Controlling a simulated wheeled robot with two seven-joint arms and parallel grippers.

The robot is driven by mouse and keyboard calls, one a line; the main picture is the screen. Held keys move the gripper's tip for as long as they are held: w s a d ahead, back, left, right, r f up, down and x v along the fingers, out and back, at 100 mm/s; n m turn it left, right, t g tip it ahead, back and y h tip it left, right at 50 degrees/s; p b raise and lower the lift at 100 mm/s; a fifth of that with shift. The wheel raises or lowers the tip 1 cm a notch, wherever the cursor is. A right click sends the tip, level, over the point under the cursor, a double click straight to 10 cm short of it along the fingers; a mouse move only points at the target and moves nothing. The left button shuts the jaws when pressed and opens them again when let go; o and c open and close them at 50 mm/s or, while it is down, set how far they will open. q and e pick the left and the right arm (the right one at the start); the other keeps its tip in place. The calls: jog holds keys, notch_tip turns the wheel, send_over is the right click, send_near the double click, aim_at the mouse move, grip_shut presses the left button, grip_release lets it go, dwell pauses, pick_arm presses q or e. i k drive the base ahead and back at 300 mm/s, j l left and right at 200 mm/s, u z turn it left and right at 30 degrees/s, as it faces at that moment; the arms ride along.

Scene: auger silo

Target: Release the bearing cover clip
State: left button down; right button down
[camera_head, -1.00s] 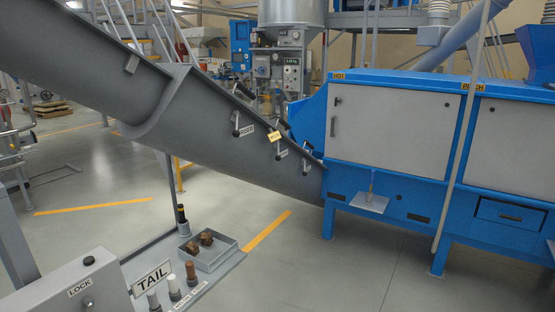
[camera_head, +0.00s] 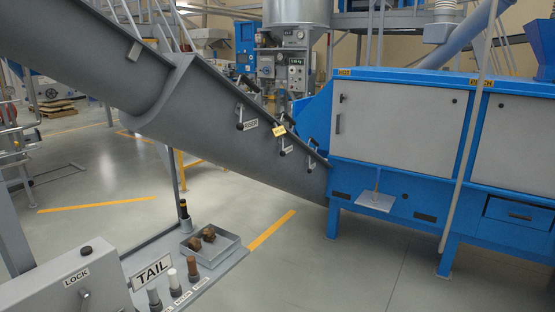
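A grey inclined auger trough (camera_head: 190,115) runs from the upper left down to the blue machine. Several black lever clips sit along its upper edge: one (camera_head: 240,115) beside a white label, one (camera_head: 284,143) below a yellow tag (camera_head: 279,130), and one (camera_head: 310,168) near the lower end. The labels are too small to read surely, so I cannot tell which is the bearing cover clip, or whether any clip is latched. A grey box marked LOCK (camera_head: 75,290) with a knob stands at the lower left. Neither of my grippers is in view.
A bench with a TAIL sign (camera_head: 152,271) carries several upright plugs and a grey tray (camera_head: 226,242) holding brown lumps. The blue machine (camera_head: 395,125) with grey doors fills the right. Open grey floor (camera_head: 320,275) lies between bench and machine.

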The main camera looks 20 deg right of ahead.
aim_at(287, 117)
jog(key=i+l+u, duration=0.4)
jog(key=i+l, duration=1.95)
jog(key=k+l, duration=0.05)
jog(key=l, duration=0.05)
